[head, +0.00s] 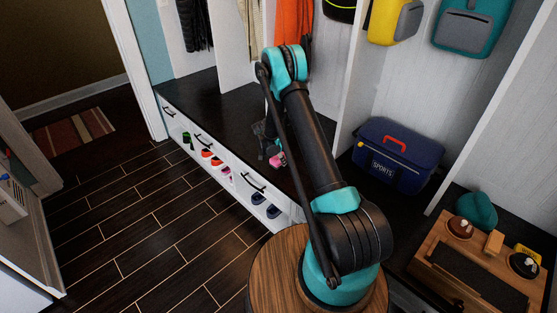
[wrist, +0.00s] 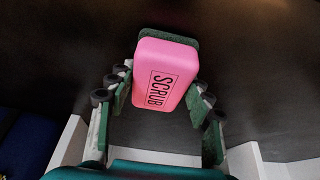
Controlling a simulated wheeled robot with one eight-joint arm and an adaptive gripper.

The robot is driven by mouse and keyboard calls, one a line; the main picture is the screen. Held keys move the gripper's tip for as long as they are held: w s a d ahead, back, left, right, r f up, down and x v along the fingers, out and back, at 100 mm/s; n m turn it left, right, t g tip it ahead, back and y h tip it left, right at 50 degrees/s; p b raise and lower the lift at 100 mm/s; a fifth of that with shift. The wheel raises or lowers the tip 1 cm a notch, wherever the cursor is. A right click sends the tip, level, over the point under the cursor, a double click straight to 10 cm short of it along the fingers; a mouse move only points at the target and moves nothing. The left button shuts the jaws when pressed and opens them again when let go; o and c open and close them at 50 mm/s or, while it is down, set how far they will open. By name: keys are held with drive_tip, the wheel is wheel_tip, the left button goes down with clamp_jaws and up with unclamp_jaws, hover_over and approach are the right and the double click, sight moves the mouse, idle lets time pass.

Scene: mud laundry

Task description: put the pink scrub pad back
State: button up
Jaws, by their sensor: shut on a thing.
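The pink scrub pad (wrist: 166,76) is marked SCRUB and has a dark green layer along its far edge. In the wrist view my gripper (wrist: 163,82) has a finger on each side of the pad and is shut on it. In the head view the pad (head: 277,160) is a small pink patch at my gripper (head: 268,147), over the dark bench top (head: 222,112). My arm hides part of the area. I cannot tell whether the pad touches the bench.
A blue SPORTS bag (head: 398,156) with a red handle stands right of my arm. A wooden tray (head: 440,285) with brushes and a teal item (head: 478,209) are at the lower right. Shoes (head: 211,155) sit below the bench. White dividers (head: 353,75) rise behind it.

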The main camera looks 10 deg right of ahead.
drive_tip(key=shift+f, duration=0.15)
drive_tip(key=o, duration=1.4)
drive_tip(key=shift+o, duration=0.2)
